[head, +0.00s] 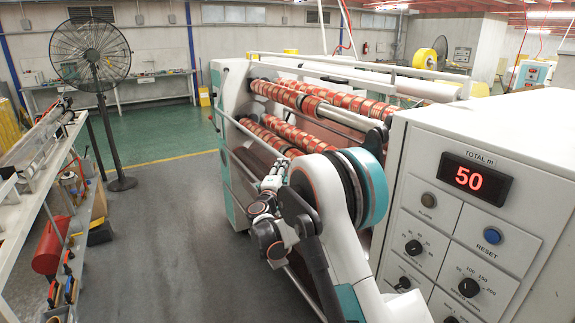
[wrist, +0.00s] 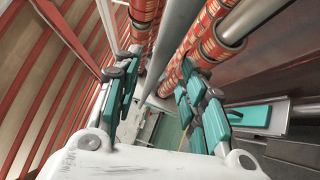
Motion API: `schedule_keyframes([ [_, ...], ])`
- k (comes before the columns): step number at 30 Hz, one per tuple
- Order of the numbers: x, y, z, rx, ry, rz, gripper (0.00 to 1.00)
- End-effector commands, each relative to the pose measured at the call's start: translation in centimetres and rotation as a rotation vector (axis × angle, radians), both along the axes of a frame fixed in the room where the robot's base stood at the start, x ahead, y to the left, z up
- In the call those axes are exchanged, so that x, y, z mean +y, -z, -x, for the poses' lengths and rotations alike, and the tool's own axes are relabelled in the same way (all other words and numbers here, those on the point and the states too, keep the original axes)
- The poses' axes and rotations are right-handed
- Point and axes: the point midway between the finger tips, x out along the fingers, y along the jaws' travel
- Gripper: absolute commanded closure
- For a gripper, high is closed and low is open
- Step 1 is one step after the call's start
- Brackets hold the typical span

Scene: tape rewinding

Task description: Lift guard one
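My gripper (head: 271,180) is at the front of the striped-roll winding machine (head: 228,95), left of my arm's big joint. In the wrist view my gripper (wrist: 160,68) has its two teal-padded fingers spread well apart, with nothing clamped between them. A pale grey bar (wrist: 172,45) runs lengthwise in the gap between the fingers; I cannot tell whether either finger touches it. I cannot tell for sure which bar is guard one. A thin front rail (head: 243,130) of the machine runs toward my gripper, and my arm hides part of it.
Red-and-gold rolls (head: 290,95) lie close behind my gripper; they also show beside the right finger (wrist: 205,45). A control cabinet (head: 470,200) reading 50 stands at right. A workbench (head: 35,140) and a fan (head: 92,60) stand at left. The grey floor (head: 165,230) between is clear.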

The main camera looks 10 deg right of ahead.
Motion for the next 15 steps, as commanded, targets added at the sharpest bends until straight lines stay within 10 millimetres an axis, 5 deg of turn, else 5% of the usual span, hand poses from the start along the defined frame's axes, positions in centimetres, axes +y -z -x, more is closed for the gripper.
schedule_keyframes([
  [6,-1.6,-0.4,-3.3,0.001,0.001,-0.001,0.62],
  [15,-2.5,-0.8,-4.9,0.001,0.0,0.0,0.62],
])
